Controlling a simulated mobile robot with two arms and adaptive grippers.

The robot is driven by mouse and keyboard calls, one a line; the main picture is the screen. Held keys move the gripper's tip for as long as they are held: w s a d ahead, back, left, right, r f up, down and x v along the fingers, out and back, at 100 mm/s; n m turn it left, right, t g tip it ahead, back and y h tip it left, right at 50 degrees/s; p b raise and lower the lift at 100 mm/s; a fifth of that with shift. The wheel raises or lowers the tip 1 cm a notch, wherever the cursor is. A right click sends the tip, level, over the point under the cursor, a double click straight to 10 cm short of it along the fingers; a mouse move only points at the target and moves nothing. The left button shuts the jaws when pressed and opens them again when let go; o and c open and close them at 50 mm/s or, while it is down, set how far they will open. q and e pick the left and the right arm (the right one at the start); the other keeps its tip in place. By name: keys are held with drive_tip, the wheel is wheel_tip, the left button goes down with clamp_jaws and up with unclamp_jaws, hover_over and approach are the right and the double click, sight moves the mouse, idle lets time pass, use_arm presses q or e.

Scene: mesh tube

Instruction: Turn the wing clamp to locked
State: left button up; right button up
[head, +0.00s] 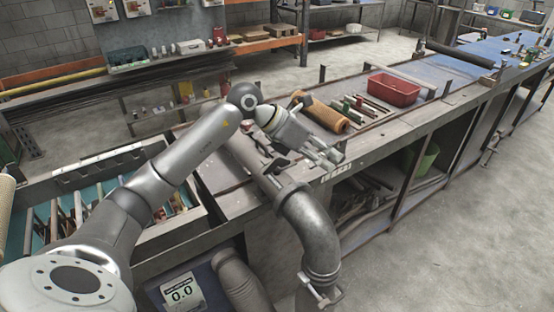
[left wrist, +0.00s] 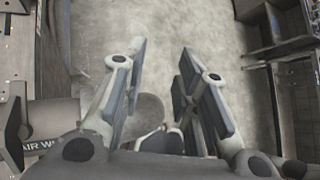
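A small metal clamp with a wing-like crossbar (head: 318,292) sits at the lower end of a grey elbow pipe (head: 309,235), low at the bench's front. I cannot tell its locked or unlocked position at this size. My left gripper (head: 335,158) is above and beyond the elbow, near the bench edge, well apart from the clamp. The left wrist view shows its two fingers (left wrist: 160,75) spread wide with nothing between the pads. Behind them is a grey rounded surface (left wrist: 147,112), probably the pipe. My right gripper is not in view.
The long bench holds a brown roll (head: 322,115), a red bin (head: 394,89) and several small tubes. Below the elbow's left is a panel reading 0.0 (head: 182,294). A green bucket (head: 422,158) stands under the bench. The floor at the right is clear.

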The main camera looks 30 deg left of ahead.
sight(276, 159)
use_arm(q)
drive_tip(key=a+y, duration=0.2)
drive_tip(key=a, duration=0.3)
drive_tip(key=s+a+n+g+y, duration=0.1)
drive_tip(key=a+y, duration=0.1)
drive_tip(key=a, duration=0.3)
drive_tip(key=s+a+r+y, duration=0.1)
drive_tip(key=a+y, duration=0.1)
drive_tip(key=a, duration=0.3)
drive_tip(key=shift+a+g, duration=0.3)
drive_tip(key=shift+a, duration=0.05)
drive_tip(key=shift+a+f+n, duration=0.1)
drive_tip(key=shift+n, duration=0.2)
drive_tip(key=p+x, duration=0.3)
drive_tip(key=x, duration=0.6)
drive_tip(key=shift+w+f+p, duration=0.1)
drive_tip(key=shift+p, duration=0.2)
drive_tip(key=shift+w+f, duration=0.2)
drive_tip(key=shift+f, duration=0.4)
clamp_jaws()
